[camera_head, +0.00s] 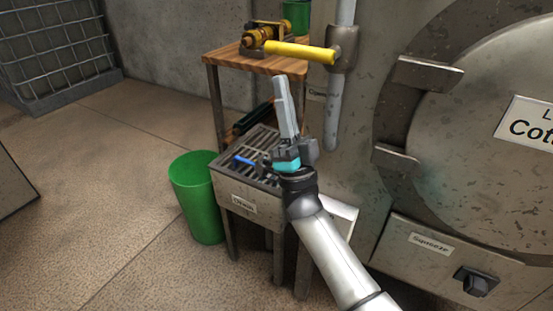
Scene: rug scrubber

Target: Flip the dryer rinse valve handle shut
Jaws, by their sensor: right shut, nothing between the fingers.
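The yellow valve handle (300,51) points left from a dark metal valve body (343,48) on a vertical grey pipe (333,115). The handle lies nearly level, across the line of the pipe. My right gripper (281,82) points upward just below the handle, left of the pipe. Its fingers are together with nothing between them. In the picture a small gap shows between the fingertips and the handle; the depth between them is hard to judge. My left gripper is out of view.
A wooden-topped stand (228,57) holds a brass-coloured device (262,37) and a green container (296,15). A slatted metal tray (238,187) stands below, beside a green bin (196,198). The big dryer door (480,110) is at right. Open floor lies left.

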